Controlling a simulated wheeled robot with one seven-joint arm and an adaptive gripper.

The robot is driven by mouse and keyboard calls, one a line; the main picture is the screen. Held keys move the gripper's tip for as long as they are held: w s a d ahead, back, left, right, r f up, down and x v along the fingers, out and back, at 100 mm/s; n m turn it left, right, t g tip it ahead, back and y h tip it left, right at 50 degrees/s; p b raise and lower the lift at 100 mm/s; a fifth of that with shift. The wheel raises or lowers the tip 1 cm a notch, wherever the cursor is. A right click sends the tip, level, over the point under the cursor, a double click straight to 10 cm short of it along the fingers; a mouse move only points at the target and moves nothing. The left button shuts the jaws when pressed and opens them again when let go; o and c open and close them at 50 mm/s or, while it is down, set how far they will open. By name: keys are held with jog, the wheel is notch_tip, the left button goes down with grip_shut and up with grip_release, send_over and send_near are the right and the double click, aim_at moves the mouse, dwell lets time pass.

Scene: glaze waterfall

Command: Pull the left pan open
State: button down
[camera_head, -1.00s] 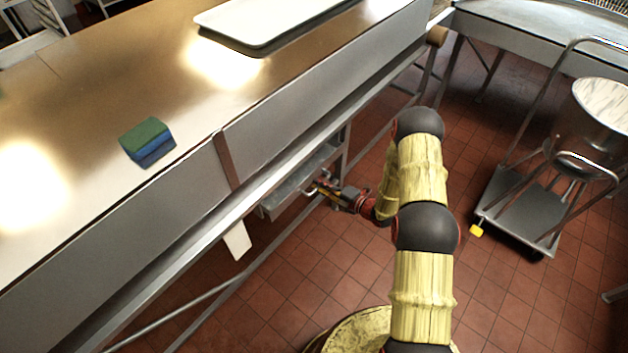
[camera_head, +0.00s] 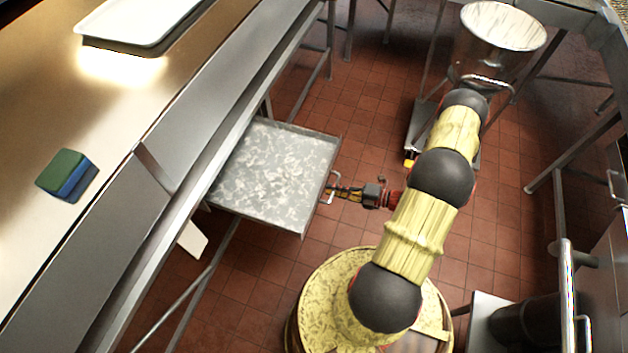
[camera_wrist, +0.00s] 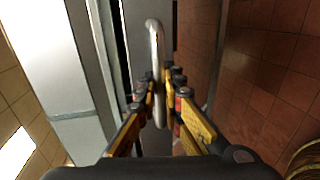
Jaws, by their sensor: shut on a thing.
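The left pan (camera_head: 275,172) is a grey, mottled metal drawer under the long steel counter. It stands well out from the counter, and its inside looks empty. Its metal handle is on the front face, and it shows as a curved bar in the wrist view (camera_wrist: 155,45). My gripper (camera_head: 335,192) is at the front of the pan, shut on the handle. In the wrist view my gripper's fingers (camera_wrist: 160,100) lie on both sides of the bar. The fingertips partly hide the handle.
The steel counter (camera_head: 130,215) carries a white tray (camera_head: 140,22) and a green and blue sponge (camera_head: 67,175). A steel pot (camera_head: 490,50) stands on a cart behind my arm. A steel unit stands at the right. Red tiled floor (camera_head: 350,130) lies open beyond the pan.

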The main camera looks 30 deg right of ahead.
jog(key=shift+f+v, duration=0.2)
jog(key=shift+v, duration=0.8)
jog(key=shift+f+v, duration=0.2)
jog(key=shift+v, duration=0.8)
jog(key=c, duration=1.9)
grip_release()
jog(key=shift+d, duration=0.1)
jog(key=v, duration=1.2)
